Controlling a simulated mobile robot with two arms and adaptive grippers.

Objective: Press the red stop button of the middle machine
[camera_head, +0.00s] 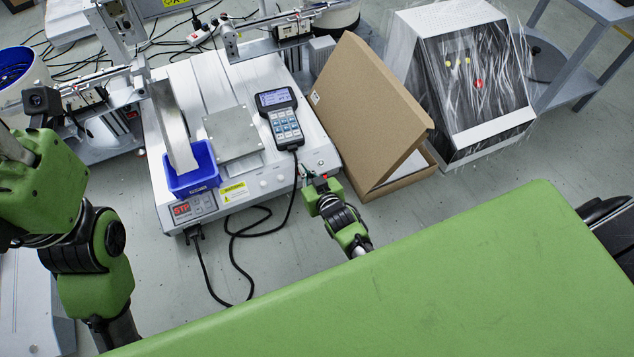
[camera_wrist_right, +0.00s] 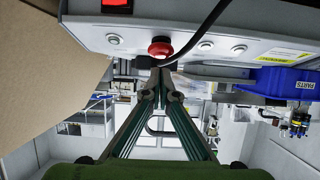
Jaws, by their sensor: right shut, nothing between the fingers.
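The middle machine (camera_head: 185,100) is a white desktop unit with a front control panel. Its red stop button (camera_wrist_right: 160,48) sits on that panel, above the fingertips in the right wrist view. My right gripper (camera_wrist_right: 160,74) is shut and empty, its tips just short of the button in the picture. I cannot tell whether they touch it. In the head view my right gripper (camera_head: 313,182) is at the panel's right end, and the button is hard to make out there. My left arm is at the left edge, with no left gripper fingers showing.
A black cable (camera_wrist_right: 205,32) hangs across the panel close to the button. An open cardboard box (camera_head: 365,105) leans close on the right. A blue parts bin (camera_head: 192,172) and a handheld controller (camera_head: 281,117) are on the machine. A wrapped machine (camera_head: 455,28) stands beyond the box.

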